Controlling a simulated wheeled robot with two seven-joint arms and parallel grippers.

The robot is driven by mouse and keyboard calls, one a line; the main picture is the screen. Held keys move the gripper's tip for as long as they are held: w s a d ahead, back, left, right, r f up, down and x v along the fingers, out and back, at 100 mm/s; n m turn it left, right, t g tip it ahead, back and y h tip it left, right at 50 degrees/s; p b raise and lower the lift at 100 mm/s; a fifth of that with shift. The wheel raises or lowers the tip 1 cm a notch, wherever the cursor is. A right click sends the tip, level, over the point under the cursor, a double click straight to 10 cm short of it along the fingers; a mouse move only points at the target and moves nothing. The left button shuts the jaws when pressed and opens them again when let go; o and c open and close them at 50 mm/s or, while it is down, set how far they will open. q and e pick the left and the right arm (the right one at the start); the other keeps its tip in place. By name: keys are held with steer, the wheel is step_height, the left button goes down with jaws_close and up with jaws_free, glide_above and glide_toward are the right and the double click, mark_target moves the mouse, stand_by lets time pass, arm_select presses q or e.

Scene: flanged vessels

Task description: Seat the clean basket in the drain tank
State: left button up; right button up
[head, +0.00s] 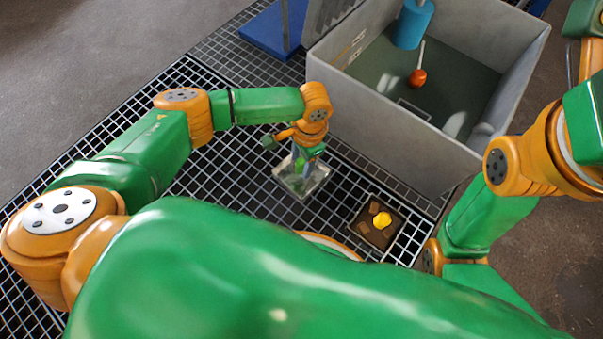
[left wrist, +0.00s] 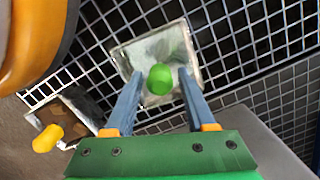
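The clean-looking basket (head: 294,187) is a pale silvery square with a green knob (head: 300,165) and stands on the black grating. It also shows in the left wrist view (left wrist: 141,55) with its green knob (left wrist: 160,79). My left gripper (head: 304,157) is over this basket. In the left wrist view its blue-grey fingers (left wrist: 160,76) are apart, one on each side of the knob, with a gap on both sides. The drain tank (head: 392,136) is a grey open-topped box right of the basket. My right gripper is out of view.
A brown, dirty-looking basket (head: 365,229) with a yellow knob (head: 382,220) lies on the grating nearer me. Inside the tank are an orange ball (head: 417,78) on a pale rod and a blue cylinder (head: 411,27). A blue stand base (head: 268,38) is behind.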

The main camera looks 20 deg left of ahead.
arm_select(q)
jaws_close()
stand_by(1.2)
